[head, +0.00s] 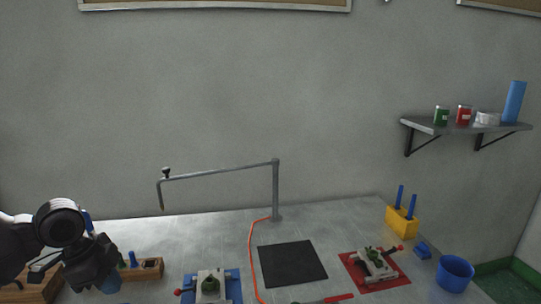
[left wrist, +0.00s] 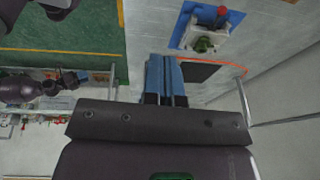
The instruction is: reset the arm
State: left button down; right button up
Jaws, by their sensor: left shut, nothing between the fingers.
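My left gripper (head: 108,284) is at the lower left of the head view, over the left end of the workbench. Its blue fingers also show in the left wrist view (left wrist: 166,82), pressed together with nothing between them. In the head view it is just left of the blue fixture (head: 233,286) and in front of a wooden block with tools (head: 152,268). My right gripper does not show clearly in either view.
The workbench (head: 215,240) carries a black mat (head: 291,262), a red fixture (head: 354,272), a yellow holder (head: 403,222) and a blue cup (head: 455,273). A thin metal stand (head: 276,190) rises behind the mat. A wall shelf (head: 462,127) is at right.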

pick_arm(q)
jog(key=s+d+f+n+t, duration=0.2)
jog(key=s+d+f+n, duration=0.3)
jog(key=s+d+f, duration=0.8)
jog(key=s+a+f+n+y, duration=0.35)
jog(key=s+a+n, duration=0.25)
jog(key=s+n, duration=0.45)
jog(key=w+f+t+b, duration=0.3)
jog(key=f+b, duration=0.2)
jog(key=f, duration=0.5)
jog(key=w+f+m+t+b, duration=0.1)
jog(key=w+f+t+b, duration=0.2)
jog(key=f, duration=0.7)
jog(key=shift+f+t+b, duration=0.25)
jog(key=shift+t+b, duration=0.55)
jog(key=shift+b, duration=0.2)
jog(key=shift+w+h, duration=0.1)
jog(key=shift+h, duration=0.15)
